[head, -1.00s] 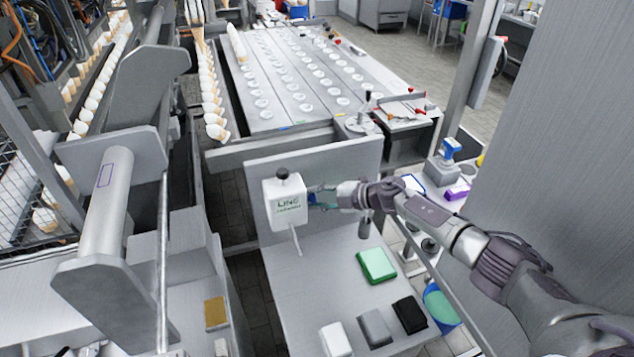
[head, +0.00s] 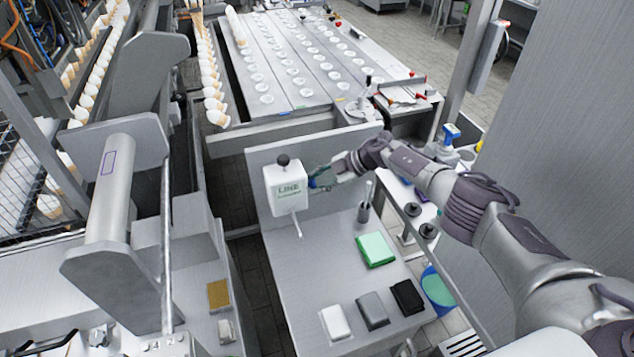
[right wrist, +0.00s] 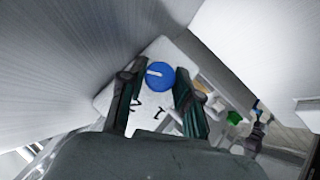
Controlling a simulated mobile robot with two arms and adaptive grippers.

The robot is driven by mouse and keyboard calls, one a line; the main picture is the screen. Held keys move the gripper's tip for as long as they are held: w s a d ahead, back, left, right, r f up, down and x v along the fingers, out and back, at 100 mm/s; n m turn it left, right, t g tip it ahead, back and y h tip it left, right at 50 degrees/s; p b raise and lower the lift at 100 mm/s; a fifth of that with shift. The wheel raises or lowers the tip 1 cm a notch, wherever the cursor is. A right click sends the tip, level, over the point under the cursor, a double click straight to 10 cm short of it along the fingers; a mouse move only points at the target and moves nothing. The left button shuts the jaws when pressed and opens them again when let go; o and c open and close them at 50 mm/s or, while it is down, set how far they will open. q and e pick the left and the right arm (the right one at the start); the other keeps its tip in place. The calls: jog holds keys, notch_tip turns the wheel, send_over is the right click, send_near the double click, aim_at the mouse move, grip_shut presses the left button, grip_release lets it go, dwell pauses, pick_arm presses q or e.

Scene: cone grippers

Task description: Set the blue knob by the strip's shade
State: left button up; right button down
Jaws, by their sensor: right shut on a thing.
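The blue knob (right wrist: 160,75) is a round disc with a white pointer mark, seen in the right wrist view on a pale face of the white box. That box (head: 285,187), lettered "LINE", is fixed to an upright grey panel in the head view. My right gripper (head: 322,180) is at the box's right side. In the right wrist view its two dark fingers (right wrist: 158,82) stand on either side of the knob, shut on it. The knob's pointer lies nearly level. I cannot make out a strip. My left gripper is not in view.
A black ball-topped knob (head: 283,160) sits on the box. On the grey bench are a small cup with rods (head: 364,212), a green pad (head: 376,249) and white, grey and black blocks (head: 407,297). Bare bench (head: 312,262) lies below the box.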

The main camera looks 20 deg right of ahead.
jog(key=c, duration=0.8)
grip_release()
